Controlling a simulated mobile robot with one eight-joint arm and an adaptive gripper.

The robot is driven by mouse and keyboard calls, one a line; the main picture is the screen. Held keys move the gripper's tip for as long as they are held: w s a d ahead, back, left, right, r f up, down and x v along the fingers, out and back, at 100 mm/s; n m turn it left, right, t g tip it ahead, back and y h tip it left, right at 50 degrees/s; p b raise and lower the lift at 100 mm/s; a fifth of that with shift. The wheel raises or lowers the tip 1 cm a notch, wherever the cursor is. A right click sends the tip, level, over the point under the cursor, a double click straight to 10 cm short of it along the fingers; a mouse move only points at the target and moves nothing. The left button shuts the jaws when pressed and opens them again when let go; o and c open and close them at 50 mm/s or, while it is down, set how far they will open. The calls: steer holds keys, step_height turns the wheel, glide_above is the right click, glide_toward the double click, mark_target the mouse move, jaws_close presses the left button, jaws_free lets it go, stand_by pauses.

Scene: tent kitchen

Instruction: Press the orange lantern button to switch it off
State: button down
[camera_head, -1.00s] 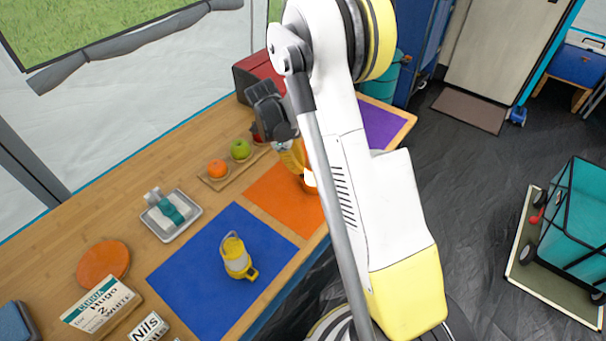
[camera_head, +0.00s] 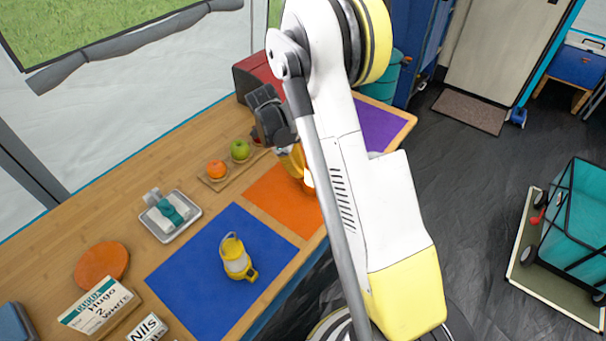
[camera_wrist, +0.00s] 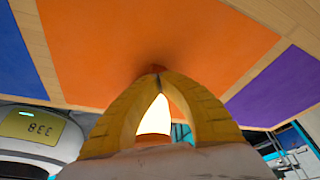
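The orange lantern (camera_head: 308,181) stands on the orange mat (camera_head: 268,194), its globe glowing white. My arm and gripper hide much of it in the head view. My gripper (camera_head: 297,170) is at the lantern, with its yellow fingers pointing down. In the wrist view the two fingertips (camera_wrist: 158,72) meet in an arch, so the gripper is shut with nothing seen held between the tips. The glowing lantern (camera_wrist: 154,117) shows through the gap between the fingers. Its button is not visible, and I cannot tell whether the fingertips touch the lantern.
A yellow lantern (camera_head: 236,262) stands on the blue mat (camera_head: 190,285). A board with an orange fruit (camera_head: 217,169) and a green apple (camera_head: 240,150) lies behind the orange mat. A purple mat (camera_head: 382,128) is at the right. A tray (camera_head: 172,217) and orange disc (camera_head: 102,263) are left.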

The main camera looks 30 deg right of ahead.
steer(key=shift+f, duration=0.25)
stand_by(0.3)
steer(key=shift+r+p, duration=2.2)
steer(key=shift+r, duration=1.35)
steer(key=s+a+r+n+t+y, duration=0.1)
steer(key=s+a+r+n+t, duration=0.1)
steer(key=s+a+r+n, duration=0.35)
steer(key=s+a+r+n+t, duration=0.2)
steer(key=a+r+n+t, duration=0.1)
steer(key=r+n, duration=0.55)
steer(key=s+a+r+n+t+y, duration=0.2)
steer(key=s+a+r+n+t, duration=0.2)
steer(key=s+n, duration=0.6)
steer(key=shift+s+a+r+n+t, duration=0.35)
steer(key=shift+a+r+n, duration=0.55)
steer(key=shift+a, duration=0.45)
